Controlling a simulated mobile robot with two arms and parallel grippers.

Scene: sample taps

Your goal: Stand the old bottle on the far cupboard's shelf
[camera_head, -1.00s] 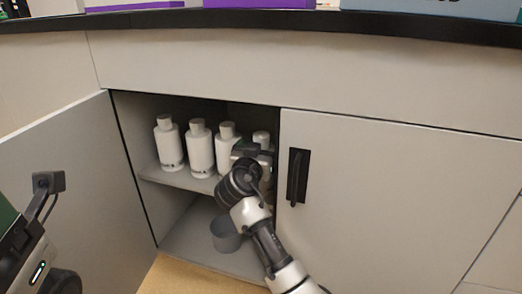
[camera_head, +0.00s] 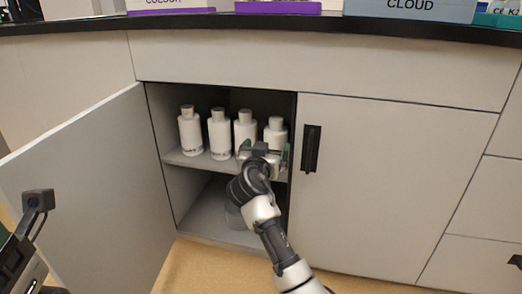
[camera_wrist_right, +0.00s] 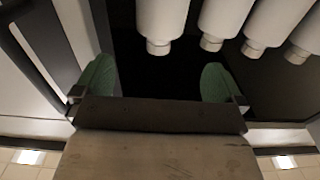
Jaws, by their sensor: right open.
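Several white bottles stand upright in a row on the shelf (camera_head: 182,160) of the open cupboard. The rightmost bottle (camera_head: 275,132) is directly behind my right gripper (camera_head: 266,154), which covers its lower part in the head view. In the right wrist view, the picture is inverted; the green finger pads (camera_wrist_right: 159,82) are wide apart with nothing between them, and the nearest bottle (camera_wrist_right: 160,22) lies beyond the tips. I cannot tell which bottle is the old one. Part of my left arm's end (camera_head: 38,202) shows at the left edge; its jaws are not clearly visible.
The cupboard's left door (camera_head: 85,190) stands open; the right door (camera_head: 390,185) is shut, with a black handle (camera_head: 311,148). A grey container (camera_head: 234,215) sits in the lower compartment, partly behind my arm. Boxes stand on the black-edged countertop (camera_head: 300,22) above.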

